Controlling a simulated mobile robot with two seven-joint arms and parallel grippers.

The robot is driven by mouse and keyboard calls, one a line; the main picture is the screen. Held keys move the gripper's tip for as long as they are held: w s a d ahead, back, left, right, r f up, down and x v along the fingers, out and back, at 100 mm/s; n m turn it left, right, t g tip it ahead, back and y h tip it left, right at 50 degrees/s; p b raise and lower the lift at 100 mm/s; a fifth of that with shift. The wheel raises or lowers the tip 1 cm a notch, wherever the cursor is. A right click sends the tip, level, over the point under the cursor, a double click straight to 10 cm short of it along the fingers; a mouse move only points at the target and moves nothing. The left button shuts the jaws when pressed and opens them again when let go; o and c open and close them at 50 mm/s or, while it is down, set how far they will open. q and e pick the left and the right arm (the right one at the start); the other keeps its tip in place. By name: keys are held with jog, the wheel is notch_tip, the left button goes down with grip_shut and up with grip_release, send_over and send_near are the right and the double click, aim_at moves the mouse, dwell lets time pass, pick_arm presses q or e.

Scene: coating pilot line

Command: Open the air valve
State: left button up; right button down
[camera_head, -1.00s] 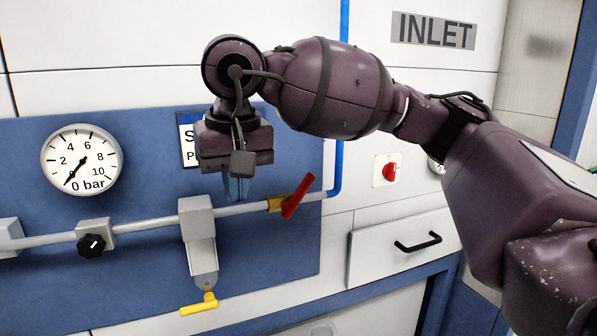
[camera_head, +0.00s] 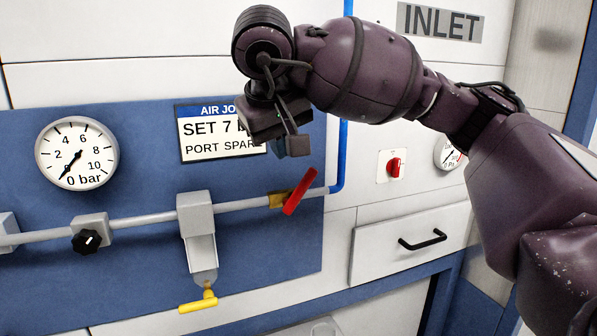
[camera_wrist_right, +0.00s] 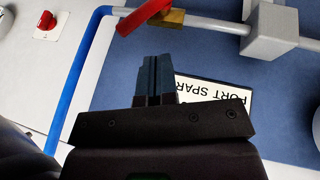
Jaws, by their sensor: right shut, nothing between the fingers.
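The air valve is a red lever (camera_head: 299,192) on a brass body (camera_head: 277,200) at the right end of the grey pipe. The lever slants up to the right, across the pipe's line. In the right wrist view the red lever (camera_wrist_right: 143,16) and brass body (camera_wrist_right: 172,16) are at the top. My right gripper (camera_wrist_right: 158,62) is shut and empty, apart from the lever. My left gripper is not in view.
A black knob (camera_head: 86,241) and a grey block (camera_head: 198,229) with a yellow handle (camera_head: 198,302) sit along the pipe (camera_head: 140,221). A sign (camera_head: 208,133) is behind my wrist. A blue pipe (camera_head: 338,160), red switch (camera_head: 395,168) and drawer (camera_head: 412,246) are to the right.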

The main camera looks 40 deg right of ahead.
send_over(300, 191)
jog(key=a, duration=0.2)
notch_tip(300, 191, down, 5)
jog(key=shift+s+d+f, duration=0.2)
jog(key=shift+d+f, duration=0.15)
jog(key=shift+d, duration=0.4)
jog(key=shift+w, duration=0.1)
